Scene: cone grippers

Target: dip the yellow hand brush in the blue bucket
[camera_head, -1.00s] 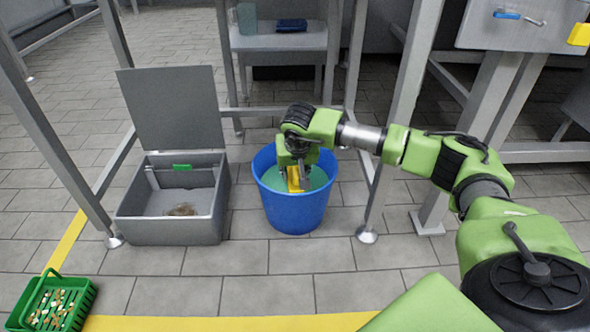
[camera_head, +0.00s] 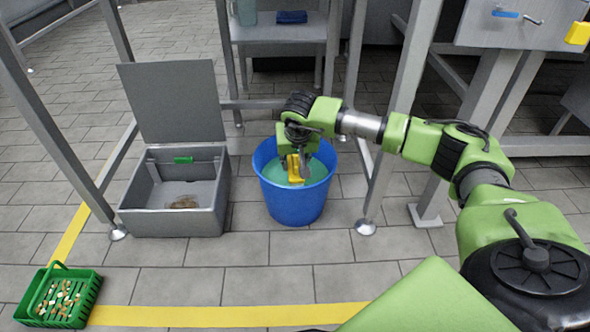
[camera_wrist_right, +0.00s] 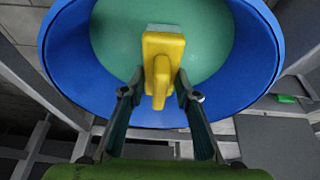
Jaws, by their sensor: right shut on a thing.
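The blue bucket (camera_head: 292,203) stands on the tiled floor and holds greenish liquid (camera_head: 318,172). My right gripper (camera_head: 296,158) is over the bucket's opening, pointing down, shut on the yellow hand brush (camera_head: 294,170). In the right wrist view the brush (camera_wrist_right: 162,62) sits between the two fingertips (camera_wrist_right: 158,92), with the bucket's blue rim (camera_wrist_right: 62,72) around it. A pale patch shows at the brush's far end. I cannot tell whether the brush touches the liquid. My left gripper is not in view.
A grey box (camera_head: 172,222) with its lid raised stands left of the bucket. A green basket (camera_head: 78,318) with small pieces lies at the lower left. Metal frame legs (camera_head: 395,130) rise close behind and right of the bucket. A yellow floor line (camera_head: 215,316) runs in front.

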